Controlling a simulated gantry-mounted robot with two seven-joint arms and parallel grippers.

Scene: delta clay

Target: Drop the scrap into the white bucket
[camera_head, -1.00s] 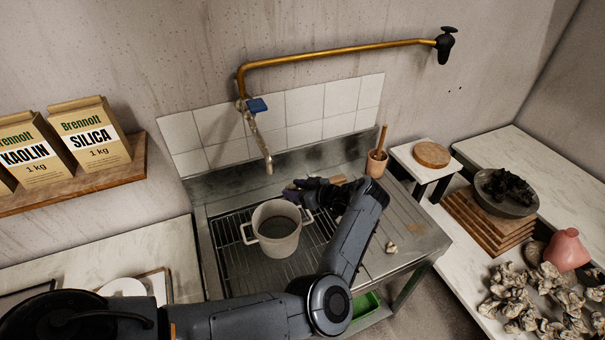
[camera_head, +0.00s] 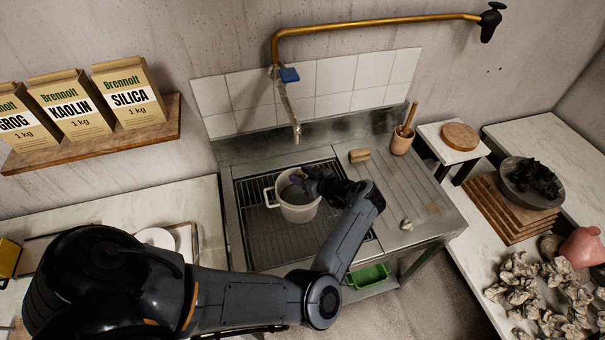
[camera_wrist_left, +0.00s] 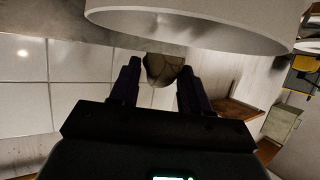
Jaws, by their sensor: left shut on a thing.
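The white bucket (camera_head: 296,212) stands upright in the sink on the grid, with its handle at the left showing. My left gripper (camera_head: 306,180) reaches over the bucket's right rim from the right. In the left wrist view, its fingers (camera_wrist_left: 159,78) are shut on a small brownish-grey lump of scrap (camera_wrist_left: 163,69) at the tips. The bucket's pale wall (camera_wrist_left: 190,22) fills the top of that view, close to the lump. The held lump cannot be made out in the head view. My right gripper is not in view.
Another pale lump (camera_head: 406,224) lies on the drainboard, right of my forearm. A tan block (camera_head: 358,155) and a pot with a wooden tool (camera_head: 402,142) stand behind it. The tap (camera_head: 296,132) hangs just behind the bucket.

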